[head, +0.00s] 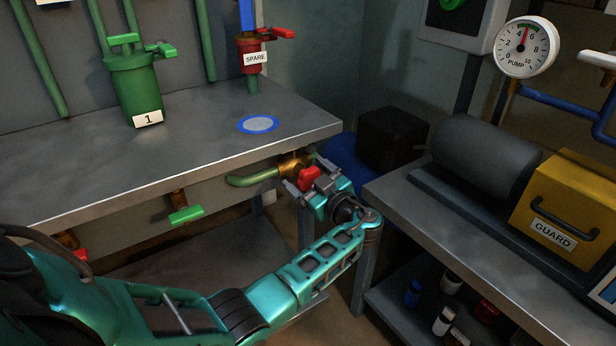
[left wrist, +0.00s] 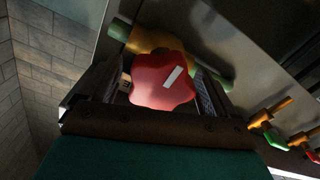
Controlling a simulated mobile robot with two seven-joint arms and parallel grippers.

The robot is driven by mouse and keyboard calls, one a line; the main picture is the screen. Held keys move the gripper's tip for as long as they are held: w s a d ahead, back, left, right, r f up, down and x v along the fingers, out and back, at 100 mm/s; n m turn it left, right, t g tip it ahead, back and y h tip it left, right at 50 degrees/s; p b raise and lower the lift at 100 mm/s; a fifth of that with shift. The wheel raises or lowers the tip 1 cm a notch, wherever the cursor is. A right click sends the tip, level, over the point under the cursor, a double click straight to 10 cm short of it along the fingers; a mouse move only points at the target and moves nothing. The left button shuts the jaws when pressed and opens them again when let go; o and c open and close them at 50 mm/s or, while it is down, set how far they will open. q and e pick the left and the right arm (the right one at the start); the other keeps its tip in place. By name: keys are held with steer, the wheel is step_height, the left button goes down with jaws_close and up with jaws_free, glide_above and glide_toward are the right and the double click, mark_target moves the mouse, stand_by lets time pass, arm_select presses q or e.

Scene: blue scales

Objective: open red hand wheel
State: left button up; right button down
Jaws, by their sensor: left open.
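The red hand wheel (head: 309,178) sits on a brass valve (head: 293,163) below the front edge of the left bench. In the left wrist view the wheel (left wrist: 160,88) is lobed, with a white mark on its face. My left gripper (head: 305,175) is open, with one finger on each side of the wheel. In the left wrist view the gripper (left wrist: 160,92) shows the wheel between its fingers; I cannot tell whether they touch it. My right gripper is not in view.
The left bench's edge (head: 180,176) runs just above the valve. A green-handled valve (head: 186,215) is to the left, under that bench. The right bench (head: 440,232) carries a yellow guard box (head: 570,205). The pump gauge (head: 527,47) hangs behind.

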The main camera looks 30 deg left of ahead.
arm_select(q)
steer(key=v, duration=1.3)
steer(key=shift+p, duration=0.35)
steer(key=shift+d, duration=0.1)
